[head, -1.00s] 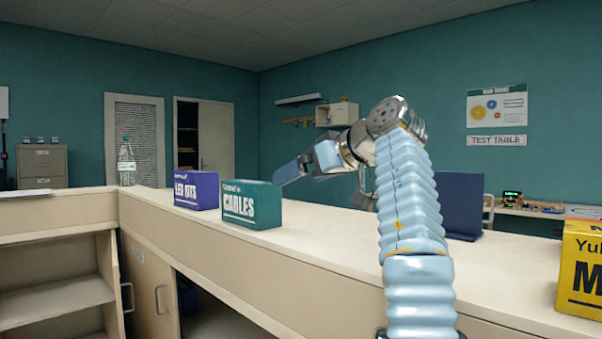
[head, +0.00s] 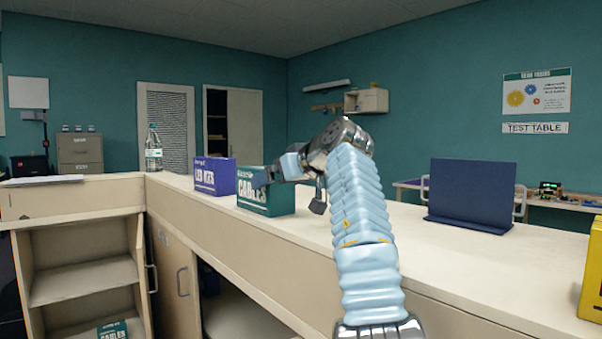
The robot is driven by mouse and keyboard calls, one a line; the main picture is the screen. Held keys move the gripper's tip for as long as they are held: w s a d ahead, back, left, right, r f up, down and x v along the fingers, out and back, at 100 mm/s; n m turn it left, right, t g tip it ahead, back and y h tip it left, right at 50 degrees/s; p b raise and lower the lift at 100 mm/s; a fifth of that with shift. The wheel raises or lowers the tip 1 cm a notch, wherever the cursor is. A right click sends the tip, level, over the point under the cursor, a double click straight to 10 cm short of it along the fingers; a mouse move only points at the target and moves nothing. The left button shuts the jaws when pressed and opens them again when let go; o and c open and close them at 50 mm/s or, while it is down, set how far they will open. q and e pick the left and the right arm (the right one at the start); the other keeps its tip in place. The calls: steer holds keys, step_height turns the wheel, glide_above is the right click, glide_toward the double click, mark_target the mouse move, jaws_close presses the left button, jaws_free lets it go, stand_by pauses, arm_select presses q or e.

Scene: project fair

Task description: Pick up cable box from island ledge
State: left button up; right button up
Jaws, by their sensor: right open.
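The cable box is a teal box with white "CABLES" lettering (head: 262,203), standing upright on the pale island ledge (head: 420,252). My right gripper (head: 293,190) is open at the box's right end, with one finger passing in front of the box's upper part and the other finger showing to the right of it. I cannot tell whether either finger touches the box. Part of the box's top and right side is hidden by the gripper. My left gripper is not in view.
A purple "LED KITS" box (head: 214,176) stands close to the left of the cable box. A bottle (head: 153,148) stands farther left. A dark blue panel (head: 470,193) stands on the right, and a yellow box (head: 592,270) is at the right edge. The ledge between is clear.

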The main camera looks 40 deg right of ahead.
steer(key=shift+w+f, duration=0.25)
steer(key=shift+w, duration=0.4)
steer(key=shift+c, duration=0.3)
steer(key=c, duration=1.2)
